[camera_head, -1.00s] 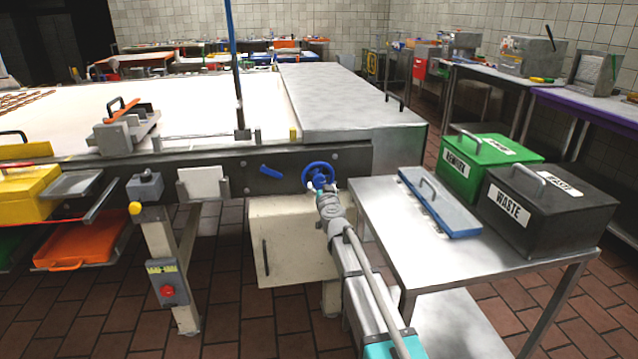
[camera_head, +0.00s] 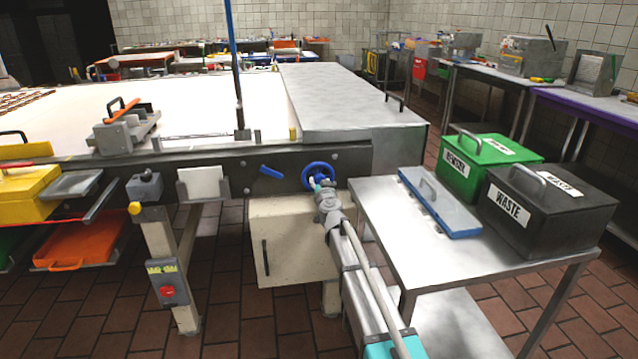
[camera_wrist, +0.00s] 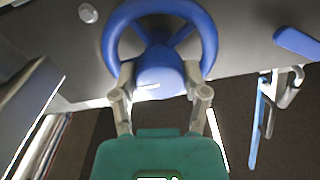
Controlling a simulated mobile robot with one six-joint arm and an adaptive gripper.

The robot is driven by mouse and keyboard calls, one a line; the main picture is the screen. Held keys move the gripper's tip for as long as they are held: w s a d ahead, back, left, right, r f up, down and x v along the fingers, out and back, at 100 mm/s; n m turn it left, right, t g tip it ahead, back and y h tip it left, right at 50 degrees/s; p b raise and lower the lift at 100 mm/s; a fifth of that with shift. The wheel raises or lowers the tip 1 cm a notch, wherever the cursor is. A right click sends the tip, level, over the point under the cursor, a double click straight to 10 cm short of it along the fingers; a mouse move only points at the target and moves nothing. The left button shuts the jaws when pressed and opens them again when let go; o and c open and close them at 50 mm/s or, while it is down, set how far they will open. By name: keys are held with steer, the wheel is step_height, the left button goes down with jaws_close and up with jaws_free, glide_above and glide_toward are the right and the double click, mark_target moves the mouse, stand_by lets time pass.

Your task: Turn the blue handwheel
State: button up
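The blue handwheel (camera_head: 318,165) is mounted on the dark side rail of the long table. In the wrist view its blue rim (camera_wrist: 112,42), spokes and hub (camera_wrist: 160,70) fill the upper middle. My gripper (camera_head: 321,184) is at the wheel in the head view and hides its lower part. In the wrist view the fingers of my gripper (camera_wrist: 160,82) are apart, one on each side of the hub. The hub fills most of the gap between them. Whether the fingers press on the hub cannot be made out.
A blue lever (camera_head: 271,172) sits on the rail left of the wheel. A cream cabinet (camera_head: 285,245) is below. A steel side table (camera_head: 395,232) at right holds a blue tray (camera_head: 440,205), a green box (camera_head: 470,175) and a black waste box (camera_head: 560,215).

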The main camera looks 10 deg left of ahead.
steer(key=shift+c, duration=1)
steer(key=shift+a, duration=0.3)
steer(key=shift+c, duration=0.7)
steer(key=shift+d, duration=0.15)
steer(key=shift+d+m, duration=0.1)
steer(key=shift+m, duration=0.3)
